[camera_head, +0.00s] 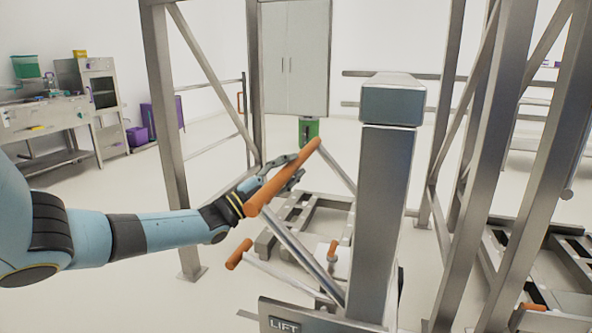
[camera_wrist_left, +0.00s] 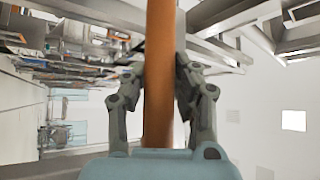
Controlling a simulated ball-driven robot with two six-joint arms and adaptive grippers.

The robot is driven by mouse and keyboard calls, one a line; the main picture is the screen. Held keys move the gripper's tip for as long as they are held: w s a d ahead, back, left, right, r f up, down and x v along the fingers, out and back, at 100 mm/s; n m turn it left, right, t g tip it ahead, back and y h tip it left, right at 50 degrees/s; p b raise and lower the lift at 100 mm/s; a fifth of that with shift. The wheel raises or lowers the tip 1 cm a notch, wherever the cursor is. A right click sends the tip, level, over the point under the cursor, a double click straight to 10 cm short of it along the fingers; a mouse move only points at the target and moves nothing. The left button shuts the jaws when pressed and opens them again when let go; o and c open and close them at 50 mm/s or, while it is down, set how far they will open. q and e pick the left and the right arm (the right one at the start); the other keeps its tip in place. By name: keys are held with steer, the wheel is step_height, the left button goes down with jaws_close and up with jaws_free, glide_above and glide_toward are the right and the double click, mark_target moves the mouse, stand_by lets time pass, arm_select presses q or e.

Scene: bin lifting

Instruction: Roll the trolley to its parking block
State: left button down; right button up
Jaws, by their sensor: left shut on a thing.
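An orange handle bar (camera_head: 284,178) slants across the middle of the head view, on top of a grey metal strut that runs down toward a low frame. My left gripper (camera_head: 286,175) is shut on this bar. In the left wrist view the orange bar (camera_wrist_left: 160,25) runs between the two fingers of my left gripper (camera_wrist_left: 162,75), one on each side. The low metal frame (camera_head: 285,225) on the floor behind the strut may be part of the trolley; I cannot tell. I cannot make out a parking block. My right gripper is not in view.
A grey column (camera_head: 378,210) stands close in front, with a plate marked LIFT (camera_head: 285,324) at its foot. Tall metal posts (camera_head: 170,140) stand on both sides.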

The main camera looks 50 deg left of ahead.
arm_select(q)
steer(key=shift+s+a+f, duration=0.25)
steer(key=shift+f, duration=0.05)
steer(key=c, duration=1.5)
jaws_free()
steer(key=o, duration=0.5)
steer(key=shift+s+a, duration=0.1)
steer(key=shift+a, duration=0.1)
steer(key=shift+r, duration=0.15)
steer(key=v, duration=1.2)
